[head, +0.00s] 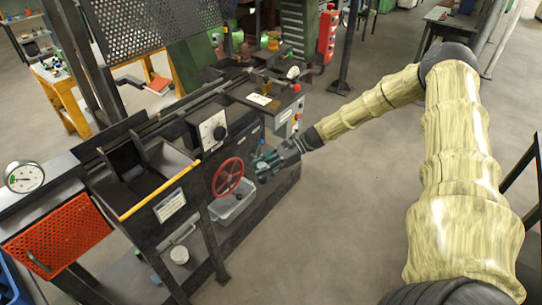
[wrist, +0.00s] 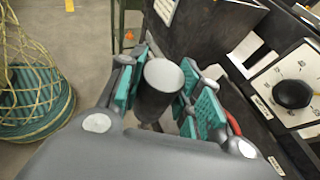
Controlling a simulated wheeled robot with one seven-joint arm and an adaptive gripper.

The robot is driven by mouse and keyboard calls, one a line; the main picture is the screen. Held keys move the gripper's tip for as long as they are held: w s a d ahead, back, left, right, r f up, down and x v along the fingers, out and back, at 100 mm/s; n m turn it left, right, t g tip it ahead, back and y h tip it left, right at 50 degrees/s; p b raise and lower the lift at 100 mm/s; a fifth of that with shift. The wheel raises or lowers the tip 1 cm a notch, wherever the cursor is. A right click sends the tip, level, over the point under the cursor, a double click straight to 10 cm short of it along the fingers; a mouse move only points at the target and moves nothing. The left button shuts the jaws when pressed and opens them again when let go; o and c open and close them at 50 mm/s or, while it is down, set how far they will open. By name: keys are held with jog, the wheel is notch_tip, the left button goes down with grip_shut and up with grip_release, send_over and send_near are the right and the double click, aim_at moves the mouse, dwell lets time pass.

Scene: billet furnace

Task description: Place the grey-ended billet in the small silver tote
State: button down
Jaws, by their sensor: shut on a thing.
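My gripper (head: 263,166) is in front of the furnace bench, just right of the red handwheel. In the wrist view my gripper (wrist: 163,90), with teal finger pads, is shut on the grey-ended billet (wrist: 158,98). The billet is a dark cylinder whose light grey round end faces the camera. I cannot make out the billet clearly in the head view. A small silver-grey tote (head: 236,212) sits low beneath the bench, below the handwheel and my gripper.
The red handwheel (head: 228,177) sticks out from the bench front close to my gripper. A dark chute with a yellow front bar (head: 160,190) juts out to the left. A white dial (wrist: 288,88) is on the panel nearby. The floor right of the bench is clear.

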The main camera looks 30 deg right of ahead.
jog(key=s+a+f+m+t+h+b, duration=0.1)
jog(key=a+f+m+t+h+b, duration=0.2)
jog(key=a+f+m+t, duration=0.3)
jog(key=a+f, duration=0.5)
jog(key=f, duration=0.4)
jog(key=shift+s+t+b, duration=0.15)
jog(key=shift+t+b, duration=0.2)
jog(key=shift+t, duration=0.05)
dwell(0.8)
jog(key=shift+a+r+m+h, duration=0.1)
jog(key=shift+a+m+h, duration=0.2)
jog(key=shift+m, duration=0.1)
jog(key=shift+w+a+r+m+t+h+b, duration=0.3)
jog(key=shift+w+a+m+t+h, duration=0.1)
jog(key=shift+a+t, duration=0.15)
